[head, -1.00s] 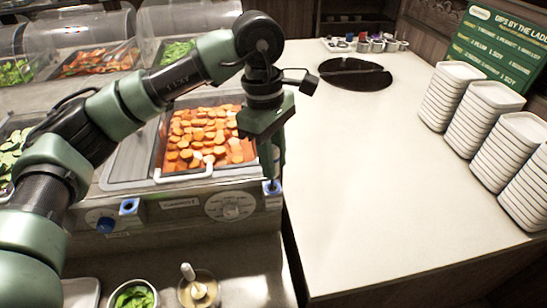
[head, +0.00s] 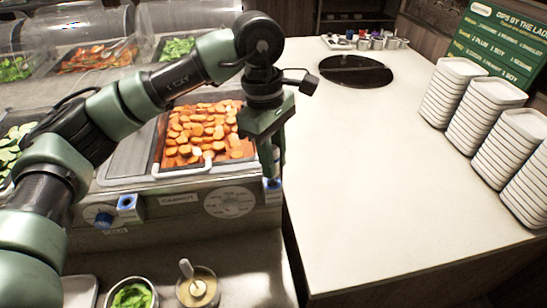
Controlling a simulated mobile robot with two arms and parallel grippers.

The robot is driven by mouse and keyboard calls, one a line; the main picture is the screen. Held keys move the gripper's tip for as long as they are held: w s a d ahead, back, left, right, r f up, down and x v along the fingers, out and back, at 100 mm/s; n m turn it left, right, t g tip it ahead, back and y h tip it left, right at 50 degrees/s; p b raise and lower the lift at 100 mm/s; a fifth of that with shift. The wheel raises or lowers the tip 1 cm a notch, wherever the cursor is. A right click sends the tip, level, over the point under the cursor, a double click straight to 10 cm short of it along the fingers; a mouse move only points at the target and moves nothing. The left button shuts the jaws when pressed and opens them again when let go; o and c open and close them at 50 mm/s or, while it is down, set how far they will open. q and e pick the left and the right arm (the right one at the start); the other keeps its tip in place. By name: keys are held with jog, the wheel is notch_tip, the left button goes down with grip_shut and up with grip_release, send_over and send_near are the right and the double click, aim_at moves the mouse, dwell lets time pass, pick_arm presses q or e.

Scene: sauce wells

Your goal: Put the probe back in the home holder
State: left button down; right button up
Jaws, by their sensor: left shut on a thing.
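My left gripper (head: 269,172) points down at the right end of the steel unit's front. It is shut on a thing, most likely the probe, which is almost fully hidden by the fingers. Right below the fingertips is a small blue-topped holder (head: 273,185) on the front panel. I cannot tell whether the held thing is inside this holder or just above it. A second blue holder (head: 127,202) with a dark opening sits farther left on the same panel, next to a blue knob. Which holder is the home one does not show. My right gripper is not in view.
A pan of carrot slices (head: 205,130) lies behind the panel, which bears a round dial (head: 229,202). A sauce cup (head: 197,290) with a spoon and a cup of greens (head: 131,294) stand in front. Plate stacks (head: 482,110) stand right. The pale counter (head: 370,190) is mostly clear.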

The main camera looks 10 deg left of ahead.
pick_arm(q)
jog(key=shift+f+b, duration=0.85)
jog(key=shift+f, duration=0.25)
jog(key=c, duration=1.1)
grip_release()
jog(key=shift+s+r, duration=0.15)
